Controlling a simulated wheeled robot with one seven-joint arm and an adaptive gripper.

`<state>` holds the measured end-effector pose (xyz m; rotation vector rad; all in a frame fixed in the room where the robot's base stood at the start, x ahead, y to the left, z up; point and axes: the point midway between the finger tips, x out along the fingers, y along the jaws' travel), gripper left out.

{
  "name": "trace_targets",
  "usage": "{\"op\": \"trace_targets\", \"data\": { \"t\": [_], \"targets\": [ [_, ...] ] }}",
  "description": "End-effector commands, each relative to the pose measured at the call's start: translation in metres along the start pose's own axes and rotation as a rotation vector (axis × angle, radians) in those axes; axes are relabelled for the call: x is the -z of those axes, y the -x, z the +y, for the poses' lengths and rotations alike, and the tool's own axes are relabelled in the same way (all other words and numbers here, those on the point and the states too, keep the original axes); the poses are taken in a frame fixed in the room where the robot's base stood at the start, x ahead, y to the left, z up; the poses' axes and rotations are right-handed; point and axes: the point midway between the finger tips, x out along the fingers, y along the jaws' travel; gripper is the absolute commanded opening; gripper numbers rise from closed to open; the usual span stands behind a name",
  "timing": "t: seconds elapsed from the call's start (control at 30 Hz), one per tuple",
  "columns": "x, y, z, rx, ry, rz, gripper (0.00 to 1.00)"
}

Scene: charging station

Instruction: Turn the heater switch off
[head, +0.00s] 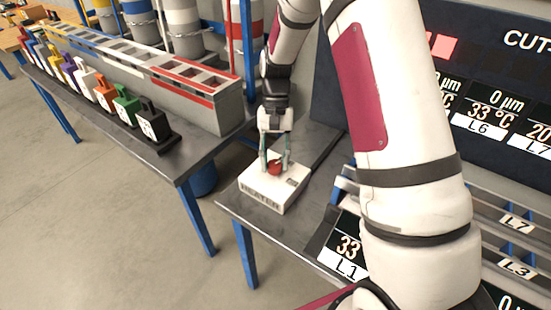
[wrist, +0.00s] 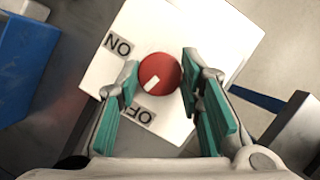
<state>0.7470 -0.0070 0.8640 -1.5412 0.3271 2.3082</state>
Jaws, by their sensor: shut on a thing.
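The heater (head: 270,184) is a white box labelled HEATER on the dark table, near its left front corner. It also fills the middle of the wrist view (wrist: 215,40). Its red round knob (wrist: 160,74) carries a white mark that points down-left, toward the partly covered OFF label (wrist: 141,116). The ON label (wrist: 118,44) is at the knob's upper left. The knob shows in the head view too (head: 275,168). My gripper (head: 274,160) points down over the heater, with its green fingers on either side of the knob, shut on it.
A second table (head: 190,163) at the left holds a long grey rack (head: 200,106) and a row of coloured labelled blocks (head: 125,105). A dark display panel (head: 480,75) stands at the right, with metal racks below it. A display marked L.1 (head: 345,245) is right of the heater.

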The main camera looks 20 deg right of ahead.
Motion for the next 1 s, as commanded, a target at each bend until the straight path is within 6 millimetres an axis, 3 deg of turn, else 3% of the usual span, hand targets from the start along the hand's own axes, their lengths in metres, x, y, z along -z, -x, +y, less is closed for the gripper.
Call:
{"op": "trace_targets", "data": {
  "t": [0.4, 1.0],
  "targets": [
    [0.0001, 0.0002, -0.0014, -0.078, 0.189, 0.001, 0.06],
    [0.0001, 0.0002, -0.0013, -0.092, 0.221, 0.002, 0.06]
  ]
}}
